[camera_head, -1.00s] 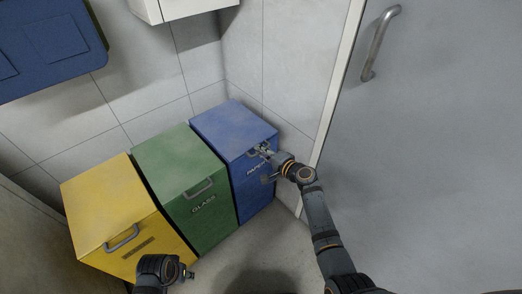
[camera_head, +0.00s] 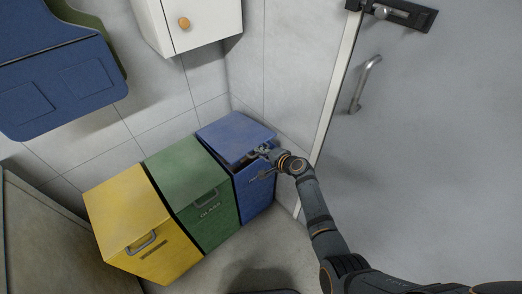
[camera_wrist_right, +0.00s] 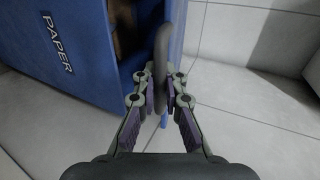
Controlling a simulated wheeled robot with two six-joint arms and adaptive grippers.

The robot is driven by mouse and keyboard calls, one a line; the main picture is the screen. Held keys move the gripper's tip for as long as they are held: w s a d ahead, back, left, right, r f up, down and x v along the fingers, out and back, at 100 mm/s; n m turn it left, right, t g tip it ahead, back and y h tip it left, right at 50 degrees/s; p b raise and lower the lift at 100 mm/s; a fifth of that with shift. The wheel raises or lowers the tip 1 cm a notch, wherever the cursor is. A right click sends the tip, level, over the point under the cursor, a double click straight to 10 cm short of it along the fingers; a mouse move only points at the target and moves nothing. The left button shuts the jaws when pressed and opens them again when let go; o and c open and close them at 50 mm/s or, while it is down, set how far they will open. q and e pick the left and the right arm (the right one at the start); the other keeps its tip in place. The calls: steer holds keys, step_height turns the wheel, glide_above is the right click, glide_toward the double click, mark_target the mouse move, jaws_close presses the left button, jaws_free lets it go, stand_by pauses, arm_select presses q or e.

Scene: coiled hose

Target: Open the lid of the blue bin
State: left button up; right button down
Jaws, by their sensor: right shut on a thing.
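The blue bin (camera_head: 257,200) stands at the right end of a row of bins, by the wall corner. Its lid (camera_head: 233,134) is tilted up slightly at the front, with a dark gap below it. My right gripper (camera_head: 263,152) is at the lid's front edge. In the right wrist view my right gripper (camera_wrist_right: 160,88) is shut on the grey lid handle (camera_wrist_right: 162,45). The bin's PAPER label (camera_wrist_right: 57,43) and something brown inside the opening (camera_wrist_right: 124,28) also show there. My left gripper is not in view.
A green bin (camera_head: 213,226) and a yellow bin (camera_head: 150,258) stand to the left, both closed. A white cabinet (camera_head: 208,22) hangs above the bins. A grey door with a metal handle (camera_head: 366,83) is at the right.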

steer(key=w+a+r+p, duration=0.1)
steer(key=w+r+p, duration=0.1)
steer(key=r+p, duration=0.2)
steer(key=w+a+r+p, duration=0.2)
steer(key=r+p, duration=0.3)
steer(key=r, duration=0.3)
steer(key=shift+w+r, duration=0.35)
steer(key=shift+r, duration=0.05)
steer(key=shift+a, duration=0.15)
steer(key=c, duration=1.4)
jaws_free()
steer(key=shift+s, duration=0.1)
steer(key=v, duration=1.2)
steer(key=shift+r, duration=0.15)
